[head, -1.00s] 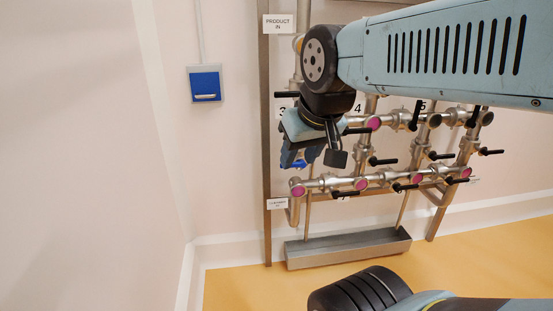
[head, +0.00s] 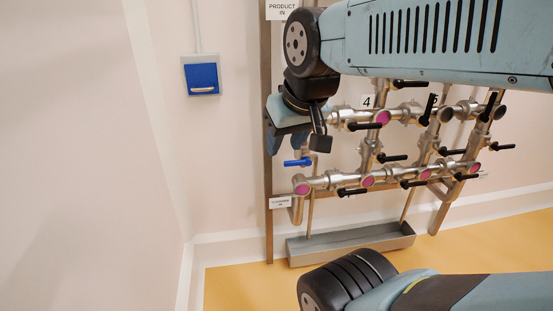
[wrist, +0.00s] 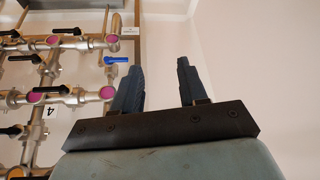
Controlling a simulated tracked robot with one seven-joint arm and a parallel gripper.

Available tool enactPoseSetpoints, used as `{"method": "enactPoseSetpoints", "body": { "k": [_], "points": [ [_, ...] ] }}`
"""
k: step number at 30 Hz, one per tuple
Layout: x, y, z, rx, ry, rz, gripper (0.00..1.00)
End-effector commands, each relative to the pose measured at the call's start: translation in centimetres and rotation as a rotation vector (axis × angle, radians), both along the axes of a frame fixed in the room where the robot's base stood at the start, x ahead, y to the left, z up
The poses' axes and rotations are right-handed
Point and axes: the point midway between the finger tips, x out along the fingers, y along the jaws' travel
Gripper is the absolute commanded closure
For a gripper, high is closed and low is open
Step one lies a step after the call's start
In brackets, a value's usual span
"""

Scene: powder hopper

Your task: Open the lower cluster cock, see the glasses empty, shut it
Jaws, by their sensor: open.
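A blue-handled cock (head: 298,162) sits at the left of the pipework, just above the lower pipe row. Its blue lever is roughly level and also shows in the wrist view (wrist: 117,60). Pink round sight glasses line the lower row, including the leftmost (head: 302,188) and its neighbour (head: 368,181); another (head: 383,117) is on the upper row. They still show pink. My gripper (head: 285,148) is just above and left of the blue lever. In the wrist view my gripper (wrist: 159,62) is open and empty, its fingers apart, with the lever left of them.
Several black-handled cocks, one of them on the lower row (head: 352,191), crowd the pipework right of my gripper. A steel trough (head: 350,242) stands below. A blue wall box (head: 201,76) hangs at the left. Bare wall lies left of the frame post.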

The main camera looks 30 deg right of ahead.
Motion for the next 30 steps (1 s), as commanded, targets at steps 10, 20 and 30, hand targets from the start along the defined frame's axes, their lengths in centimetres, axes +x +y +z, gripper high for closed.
{"method": "enactPoseSetpoints", "body": {
  "k": [10,20,30],
  "points": [
    [4.3,-2.5,-1.0,-0.091,-0.049,0.052,0.51],
    [14.3,-8.3,-4.4,-0.363,-0.174,0.245,0.51],
    [21.9,-13.7,-9.5,-0.630,-0.281,0.493,0.51]
  ]
}}
